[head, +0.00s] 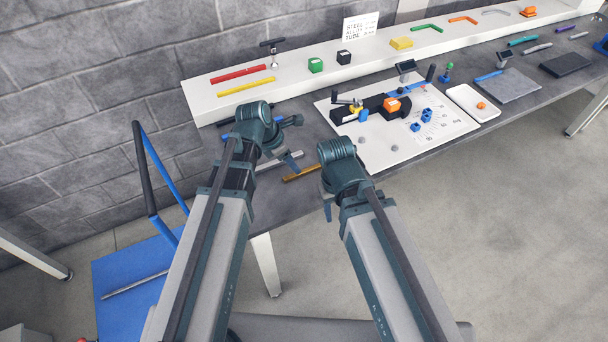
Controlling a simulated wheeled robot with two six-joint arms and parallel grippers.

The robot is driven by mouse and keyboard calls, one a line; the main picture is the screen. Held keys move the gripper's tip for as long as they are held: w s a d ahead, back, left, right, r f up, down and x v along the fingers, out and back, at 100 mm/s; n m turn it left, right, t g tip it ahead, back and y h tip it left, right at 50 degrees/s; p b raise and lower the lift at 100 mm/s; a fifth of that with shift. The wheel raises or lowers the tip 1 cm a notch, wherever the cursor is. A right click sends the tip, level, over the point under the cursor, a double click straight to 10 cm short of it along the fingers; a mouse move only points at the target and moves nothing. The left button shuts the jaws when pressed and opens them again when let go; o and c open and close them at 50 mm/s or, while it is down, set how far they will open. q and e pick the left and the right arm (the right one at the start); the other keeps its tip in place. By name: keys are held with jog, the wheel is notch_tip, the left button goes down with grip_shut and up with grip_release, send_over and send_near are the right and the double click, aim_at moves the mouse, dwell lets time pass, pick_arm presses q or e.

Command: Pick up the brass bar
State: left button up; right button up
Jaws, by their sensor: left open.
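The brass bar (300,174) lies on the dark grey table near its front edge, between my two arms; its right end reaches behind the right wrist. A silver bar (281,160) lies just behind it, partly hidden by my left gripper. My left gripper (288,155) is open and empty, just left of and behind the brass bar. It appears apart from the brass bar. My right gripper (344,202) is at the table's front edge, right of the brass bar; its fingers are mostly hidden by its own wrist.
A white board (400,158) with a bending fixture and an orange block (391,104) is right of the bars. A white shelf (210,98) behind carries coloured bars and blocks. A white tray (480,111) is further right. A blue cart (120,265) stands at left.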

aim_at(304, 172)
pick_arm(q)
jog(key=shift+b+x, duration=2.4)
jog(key=shift+x, duration=0.25)
jog(key=shift+s+r, duration=0.1)
grip_shut()
